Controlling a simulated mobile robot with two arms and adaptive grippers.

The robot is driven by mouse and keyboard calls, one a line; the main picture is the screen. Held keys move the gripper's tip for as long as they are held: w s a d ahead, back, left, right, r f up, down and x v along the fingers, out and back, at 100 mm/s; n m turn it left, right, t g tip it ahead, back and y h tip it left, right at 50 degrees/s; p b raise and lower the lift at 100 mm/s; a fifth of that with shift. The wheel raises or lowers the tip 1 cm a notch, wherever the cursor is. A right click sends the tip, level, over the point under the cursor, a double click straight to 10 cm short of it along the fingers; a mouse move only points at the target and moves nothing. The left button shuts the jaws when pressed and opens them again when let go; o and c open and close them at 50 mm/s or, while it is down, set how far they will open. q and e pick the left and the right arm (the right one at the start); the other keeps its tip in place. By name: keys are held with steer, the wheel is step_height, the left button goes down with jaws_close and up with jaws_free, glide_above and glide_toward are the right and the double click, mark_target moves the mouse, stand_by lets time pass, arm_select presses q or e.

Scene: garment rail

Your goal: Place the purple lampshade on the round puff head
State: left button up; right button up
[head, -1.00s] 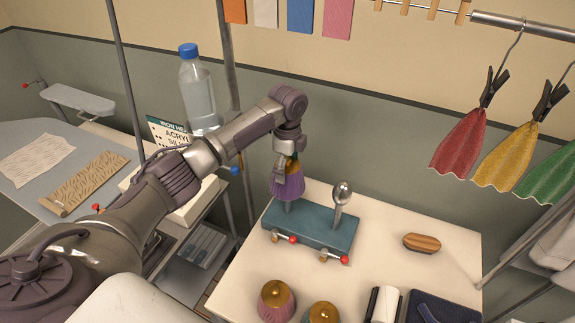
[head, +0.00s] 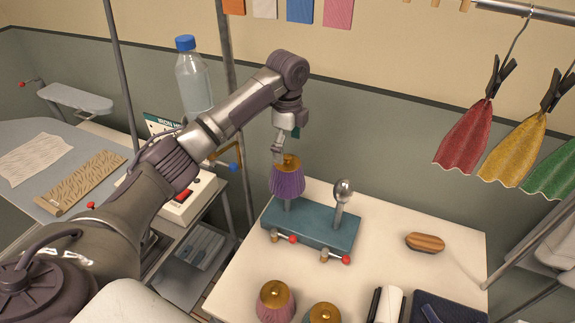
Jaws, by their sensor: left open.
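The purple lampshade (head: 287,182) with a gold top sits upright over the left post of the teal stand (head: 318,232). The head under it is hidden; only a short length of post shows below the shade. The right post bears a bare, shiny metal head (head: 343,190). My left gripper (head: 283,150) is open just above the lampshade's gold top, pointing down; whether it still touches the top is hard to tell. My right gripper is not in view.
Two more gold-topped shades (head: 275,302) (head: 323,314) stand at the table's front. A wooden brush (head: 425,242) lies right on the white table (head: 390,219). Red, yellow and green cloths (head: 466,136) hang from the rail at right. A water bottle (head: 193,82) stands behind my left arm.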

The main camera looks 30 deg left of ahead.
arm_select(q)
step_height(320, 180, up, 6)
steer(key=shift+f+b, duration=0.1)
steer(key=shift+b, duration=0.4)
stand_by(1.0)
